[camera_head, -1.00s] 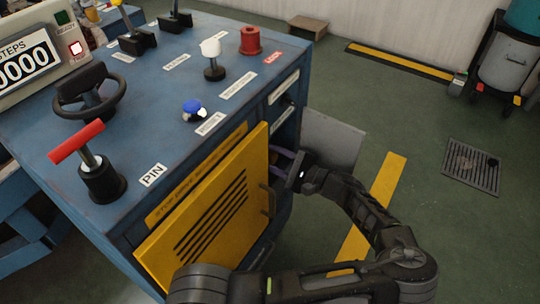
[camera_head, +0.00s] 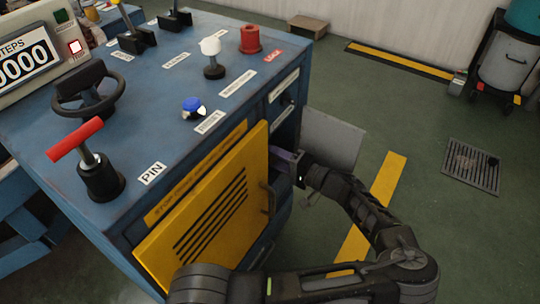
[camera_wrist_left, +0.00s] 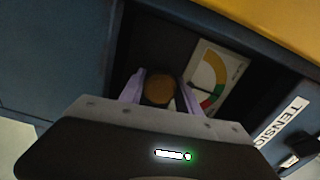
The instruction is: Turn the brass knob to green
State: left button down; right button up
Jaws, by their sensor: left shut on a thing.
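The brass knob (camera_wrist_left: 159,88) is a round brown-gold disc in the dark opening of the blue cabinet, seen in the left wrist view. My left gripper (camera_wrist_left: 158,86) is shut on it, with one purple finger on each side. A pale gauge card (camera_wrist_left: 208,78) with a yellow, green and red arc is just right of the knob. In the head view my left gripper (camera_head: 285,161) reaches into the opening behind the yellow door, and the knob is hidden there. My right gripper is not in view.
The yellow slotted door (camera_head: 212,220) stands open close to my left wrist. A grey panel (camera_head: 332,140) stands behind the wrist. The blue cabinet top (camera_head: 150,120) carries several levers and knobs. A TENSION label (camera_wrist_left: 280,122) is beside the opening.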

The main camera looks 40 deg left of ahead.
pick_arm(q)
jog(key=shift+n, duration=0.3)
jog(key=c, duration=0.9)
grip_release()
jog(key=shift+o, duration=0.2)
jog(key=shift+d, duration=0.1)
jog(key=d+p, duration=0.1)
jog(key=d, duration=0.6)
jog(key=shift+w+d, duration=0.35)
jog(key=shift+w, duration=0.1)
jog(key=shift+p, duration=0.3)
